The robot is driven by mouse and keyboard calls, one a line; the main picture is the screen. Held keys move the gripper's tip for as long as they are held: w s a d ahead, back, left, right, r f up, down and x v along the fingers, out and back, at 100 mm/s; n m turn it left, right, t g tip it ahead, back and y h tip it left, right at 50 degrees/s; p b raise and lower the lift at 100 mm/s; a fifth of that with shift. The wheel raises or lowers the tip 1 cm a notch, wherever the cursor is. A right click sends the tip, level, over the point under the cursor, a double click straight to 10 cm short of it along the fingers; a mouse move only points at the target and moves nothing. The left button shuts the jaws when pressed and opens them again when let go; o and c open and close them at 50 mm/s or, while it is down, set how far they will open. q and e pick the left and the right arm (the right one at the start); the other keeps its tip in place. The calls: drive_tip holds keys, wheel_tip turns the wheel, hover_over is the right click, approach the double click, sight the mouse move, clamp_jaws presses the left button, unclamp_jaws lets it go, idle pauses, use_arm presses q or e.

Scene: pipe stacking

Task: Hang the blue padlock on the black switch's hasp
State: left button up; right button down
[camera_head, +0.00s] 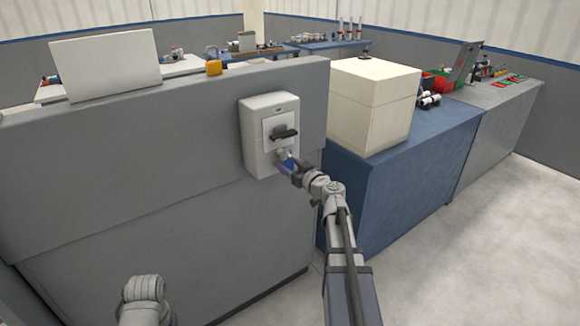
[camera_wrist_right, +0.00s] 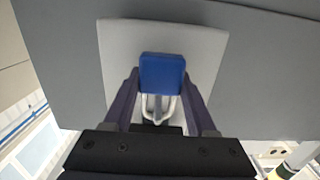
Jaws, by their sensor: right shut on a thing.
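The switch (camera_head: 257,140) is a light grey box on the front of a grey cabinet, with a black handle (camera_head: 285,133) on a pale plate. My right gripper (camera_head: 288,164) is at the lower part of the box, just below the handle. It is shut on the blue padlock (camera_wrist_right: 162,73), whose blue body shows between the fingers in the right wrist view. The padlock's pale shackle (camera_wrist_right: 174,106) shows beside the body, towards the gripper's palm. The hasp is too small and covered to make out; I cannot tell whether the shackle touches it. My left gripper is out of view.
The grey cabinet (camera_head: 150,180) fills the left, with a white panel (camera_head: 105,66) and a yellow item (camera_head: 214,68) by its top edge. A cream box (camera_head: 372,105) stands on a blue bench (camera_head: 410,175) at right. The floor at lower right is clear.

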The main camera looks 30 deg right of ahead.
drive_tip(key=shift+w+a+f, duration=0.1)
drive_tip(key=shift+w+f, duration=0.25)
drive_tip(key=shift+w, duration=0.25)
idle(0.3)
drive_tip(key=shift+c, duration=0.6)
unclamp_jaws()
drive_tip(key=s, duration=0.7)
drive_tip(key=shift+s+d+r, duration=0.2)
drive_tip(key=shift+s+d, duration=0.1)
drive_tip(key=shift+s, duration=0.1)
